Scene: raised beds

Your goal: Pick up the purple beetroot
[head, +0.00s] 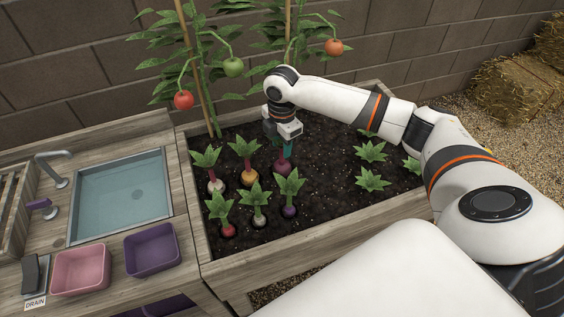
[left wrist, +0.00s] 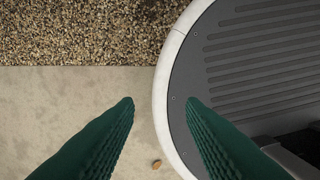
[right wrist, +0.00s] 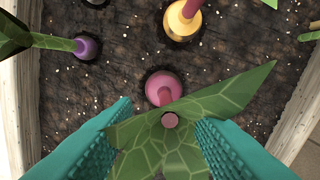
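A magenta-purple root, the beetroot (head: 283,167), sits in the soil at the back right of the group of root vegetables. In the right wrist view its round top (right wrist: 163,86) shows beyond its cut-looking stem and broad green leaves. My right gripper (head: 287,149) is above it, pointing down. In the right wrist view its teal fingers (right wrist: 165,114) are apart, on either side of the leaves and stem; contact cannot be told. A more violet root (head: 289,212) stands nearer the front. My left gripper (left wrist: 159,102) is open and empty above the paving.
A yellow root (head: 249,178), a white one (head: 215,186) and a red one (head: 228,230) stand close by. Tomato plants with a red tomato (head: 183,100) rise behind. A sink (head: 122,197), pink bin (head: 81,270) and purple bin (head: 151,248) are left.

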